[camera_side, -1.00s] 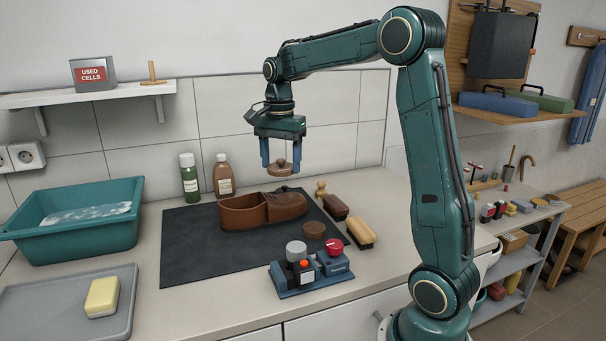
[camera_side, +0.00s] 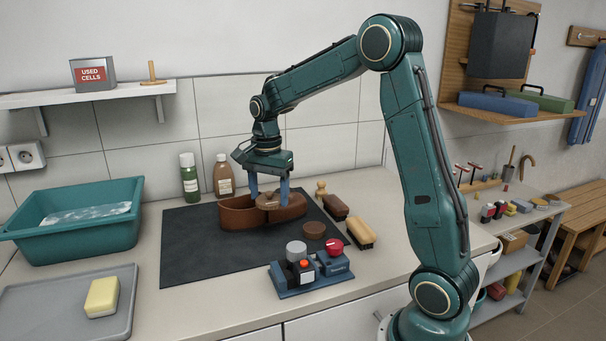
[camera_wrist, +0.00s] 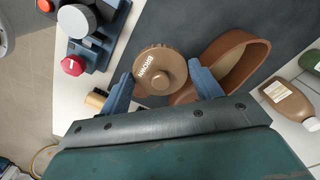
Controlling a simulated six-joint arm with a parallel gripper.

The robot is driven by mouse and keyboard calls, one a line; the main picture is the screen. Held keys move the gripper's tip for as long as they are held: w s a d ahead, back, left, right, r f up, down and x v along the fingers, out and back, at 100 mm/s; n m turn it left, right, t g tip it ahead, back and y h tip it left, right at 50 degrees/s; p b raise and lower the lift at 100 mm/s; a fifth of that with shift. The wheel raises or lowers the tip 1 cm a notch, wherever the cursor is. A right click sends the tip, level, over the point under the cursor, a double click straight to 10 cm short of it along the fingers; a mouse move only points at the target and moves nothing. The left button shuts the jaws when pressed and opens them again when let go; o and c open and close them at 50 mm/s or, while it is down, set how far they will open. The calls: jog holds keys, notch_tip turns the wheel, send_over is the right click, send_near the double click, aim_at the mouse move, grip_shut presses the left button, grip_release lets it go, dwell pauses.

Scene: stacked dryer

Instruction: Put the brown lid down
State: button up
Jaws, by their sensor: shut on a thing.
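The brown lid (camera_wrist: 160,66) is round with a knob, and the word BROWN shows on it in the wrist view. My gripper (camera_side: 268,197) is shut on the lid, one blue finger on each side; its fingers also show in the wrist view (camera_wrist: 165,80). In the side view the lid (camera_side: 267,201) overlaps the brown shoe (camera_side: 237,217), which rests on the dark mat (camera_side: 200,260). In the wrist view the shoe (camera_wrist: 240,55) lies just right of the lid. I cannot tell the lid's exact height.
A blue device with a red knob (camera_side: 333,248) and a grey cylinder (camera_side: 296,249) stands at the mat's front right. Brushes (camera_side: 359,231) lie at the right. Two bottles (camera_side: 189,178) (camera_side: 224,176) stand behind. The mat's front left is clear.

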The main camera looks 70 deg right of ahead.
aim_at(272, 248)
jog(key=shift+f, duration=6.4)
jog(key=shift+f, duration=0.15)
jog(key=o, duration=1)
jog(key=shift+c, duration=0.2)
notch_tip(272, 248, up, 12)
jog(key=shift+f, duration=0.1)
jog(key=shift+r, duration=0.25)
